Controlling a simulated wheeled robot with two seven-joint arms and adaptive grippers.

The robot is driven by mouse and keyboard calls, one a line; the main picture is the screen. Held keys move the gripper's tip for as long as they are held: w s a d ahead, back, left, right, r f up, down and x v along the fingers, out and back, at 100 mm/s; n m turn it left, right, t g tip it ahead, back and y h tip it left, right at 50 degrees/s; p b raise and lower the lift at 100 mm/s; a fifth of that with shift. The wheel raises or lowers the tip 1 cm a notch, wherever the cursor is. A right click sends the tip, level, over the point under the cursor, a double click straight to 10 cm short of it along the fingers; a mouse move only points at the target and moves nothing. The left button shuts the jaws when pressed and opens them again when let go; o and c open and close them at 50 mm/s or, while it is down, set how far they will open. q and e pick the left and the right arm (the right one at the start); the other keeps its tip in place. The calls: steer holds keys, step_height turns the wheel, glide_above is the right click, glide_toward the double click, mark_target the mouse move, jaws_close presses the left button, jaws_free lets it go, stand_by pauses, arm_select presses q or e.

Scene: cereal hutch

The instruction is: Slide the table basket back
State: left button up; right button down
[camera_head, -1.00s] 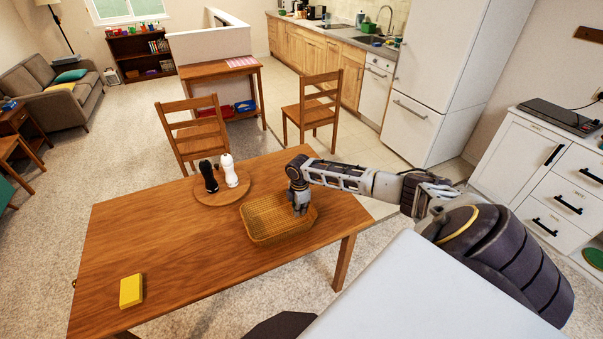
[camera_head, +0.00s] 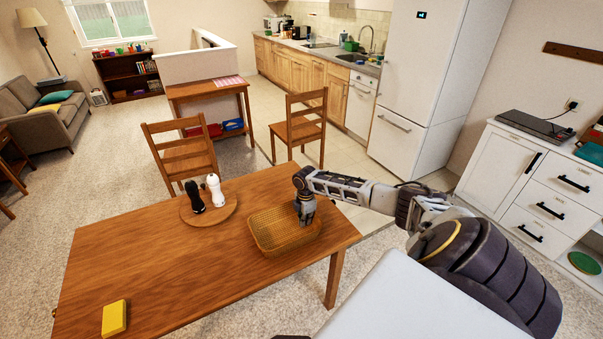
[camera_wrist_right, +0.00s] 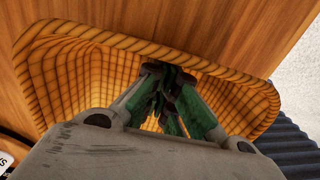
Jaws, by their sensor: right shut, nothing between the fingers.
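The table basket (camera_head: 272,235) is a shallow wicker tray on the right part of the wooden table (camera_head: 150,258). It also shows in the right wrist view (camera_wrist_right: 62,85), with its interior empty apart from my fingers. My right gripper (camera_head: 306,220) points down into the basket near its right end. In the right wrist view the right gripper (camera_wrist_right: 165,100) has its green-sided fingers together inside the basket rim, with nothing between them. Whether the fingertips touch the basket wall or floor, I cannot tell. My left gripper is not in view.
A round wooden board (camera_head: 187,213) holds a black mill (camera_head: 194,197) and a white mill (camera_head: 215,190), just left of the basket. A yellow block (camera_head: 114,318) lies at the table's near left. Two chairs stand behind the table. The table's middle left is clear.

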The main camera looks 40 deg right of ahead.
mark_target(296, 230)
steer(key=shift+a, duration=0.2)
steer(key=shift+w+a+p, duration=0.3)
steer(key=shift+a+p, duration=0.4)
steer(key=shift+a, duration=0.25)
steer(key=shift+w+a+p, duration=0.3)
steer(key=shift+a+p, duration=0.35)
steer(key=shift+a, duration=0.25)
step_height(296, 230, up, 10)
steer(key=b, duration=0.1)
steer(key=shift+d, duration=0.1)
steer(key=shift+f, duration=0.1)
